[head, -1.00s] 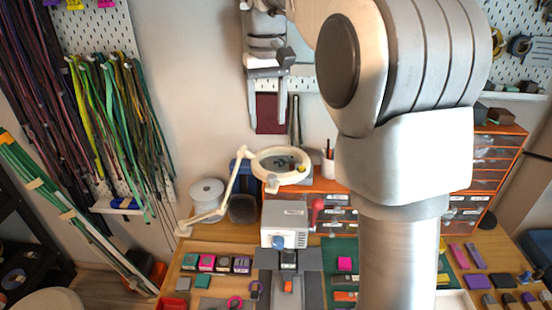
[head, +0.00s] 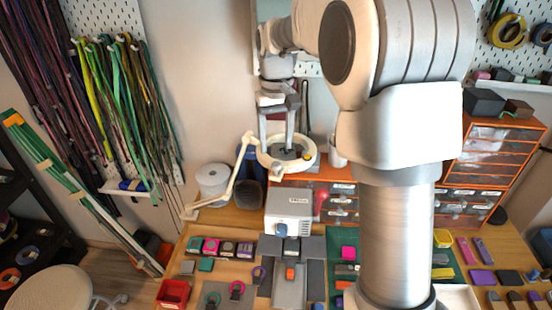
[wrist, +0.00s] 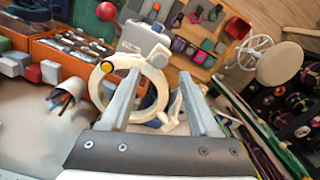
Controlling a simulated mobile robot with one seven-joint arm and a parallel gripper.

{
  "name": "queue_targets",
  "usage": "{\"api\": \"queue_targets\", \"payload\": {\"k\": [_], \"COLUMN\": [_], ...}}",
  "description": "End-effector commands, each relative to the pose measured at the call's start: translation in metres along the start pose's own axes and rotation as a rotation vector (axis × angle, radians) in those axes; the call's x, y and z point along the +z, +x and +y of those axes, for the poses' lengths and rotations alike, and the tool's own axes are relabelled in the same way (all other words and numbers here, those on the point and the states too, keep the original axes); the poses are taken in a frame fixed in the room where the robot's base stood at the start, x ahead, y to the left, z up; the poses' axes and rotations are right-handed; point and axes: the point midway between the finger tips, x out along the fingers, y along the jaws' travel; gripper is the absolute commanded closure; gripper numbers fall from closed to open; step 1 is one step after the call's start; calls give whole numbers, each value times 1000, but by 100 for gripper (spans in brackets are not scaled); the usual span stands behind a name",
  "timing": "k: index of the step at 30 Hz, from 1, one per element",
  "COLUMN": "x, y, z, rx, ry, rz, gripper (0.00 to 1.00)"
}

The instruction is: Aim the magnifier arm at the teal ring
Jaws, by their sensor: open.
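The magnifier arm (head: 240,180) is cream, jointed and rises from the left back of the table to a round magnifier head (head: 313,158) with a yellow button. My gripper (head: 277,147) is open, pointing down over that head. In the wrist view the magnifier head (wrist: 107,83) shows partly behind and between the open fingers (wrist: 162,73); I cannot tell whether they touch it. A small teal ring (head: 212,298) lies at the table's front left, beside a magenta ring (head: 237,287) and a purple ring (head: 259,274).
A white spool (head: 212,178) stands behind the magnifier arm. A grey-white machine (head: 288,203) with a red knob sits below the magnifier head. Orange drawers (head: 345,190) and a pen cup (wrist: 62,100) are close by. A red bin (head: 173,293) is at front left.

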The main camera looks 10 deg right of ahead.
Motion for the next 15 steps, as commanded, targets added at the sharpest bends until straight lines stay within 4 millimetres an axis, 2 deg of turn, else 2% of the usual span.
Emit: {"api": "queue_targets", "payload": {"k": [3, 6, 10, 15], "x": [1, 0, 0, 0], "y": [24, 38, 50, 56], "z": [0, 0, 0, 0], "rx": [0, 0, 0, 0], "ry": [0, 0, 0, 0], "rz": [-4, -3, -1, -1], "gripper": [38, 38, 38, 38]}}
